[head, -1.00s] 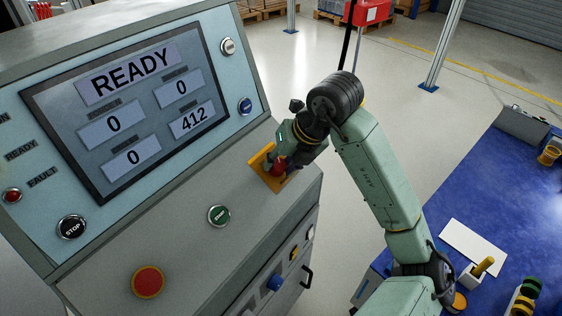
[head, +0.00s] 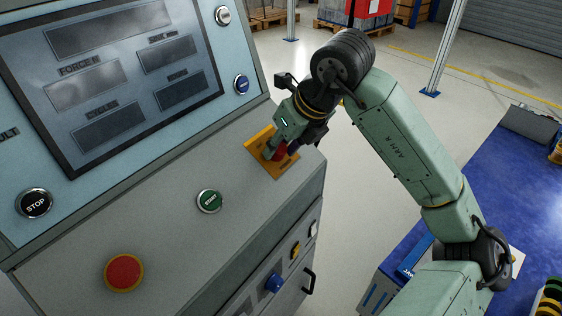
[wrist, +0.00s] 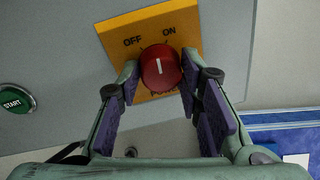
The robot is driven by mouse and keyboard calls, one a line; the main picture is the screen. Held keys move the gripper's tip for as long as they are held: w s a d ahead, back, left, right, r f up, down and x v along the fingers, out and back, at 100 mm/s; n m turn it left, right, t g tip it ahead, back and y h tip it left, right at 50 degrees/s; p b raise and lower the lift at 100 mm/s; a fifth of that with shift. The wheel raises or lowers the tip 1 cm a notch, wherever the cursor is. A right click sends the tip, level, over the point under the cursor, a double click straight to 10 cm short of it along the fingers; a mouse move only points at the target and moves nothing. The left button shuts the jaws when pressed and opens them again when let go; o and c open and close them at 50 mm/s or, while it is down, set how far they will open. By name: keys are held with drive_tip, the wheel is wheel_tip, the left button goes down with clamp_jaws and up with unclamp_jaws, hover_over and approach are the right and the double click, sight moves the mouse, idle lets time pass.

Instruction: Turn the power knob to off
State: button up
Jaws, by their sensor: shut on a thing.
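The red power knob (wrist: 160,68) sits on an orange plate (wrist: 188,34) marked OFF and ON. Its white line points nearly straight up in the wrist view, between the two words and closer in direction to ON. My gripper (wrist: 159,75) is shut on the knob, one finger at each side. In the head view, my gripper (head: 279,147) comes down onto the knob (head: 280,153) from the upper right and partly hides it. The control panel's screen (head: 118,75) is dark, with only blank grey boxes and faint labels.
A green start button (head: 209,201) and a red mushroom button (head: 124,272) are on the sloping desk. A black STOP button (head: 34,203) is on the upright panel. Cabinet front controls and a black handle (head: 309,282) lie below. Open floor is behind the arm.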

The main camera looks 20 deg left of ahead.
drive_tip(key=n+b, duration=0.1)
drive_tip(key=b, duration=0.1)
drive_tip(key=n+b, duration=0.2)
drive_tip(key=shift+f+n, duration=0.3)
drive_tip(key=shift+r+n+b, duration=0.2)
drive_tip(key=shift+n+b, duration=1.05)
drive_tip(key=shift+n, duration=0.25)
drive_tip(key=shift+r, duration=0.1)
drive_tip(key=o, duration=1.2)
drive_tip(key=shift+c, duration=0.2)
drive_tip(key=shift+d, duration=0.1)
drive_tip(key=v, duration=1.2)
drive_tip(key=shift+s+d, duration=0.2)
drive_tip(key=shift+s, duration=0.05)
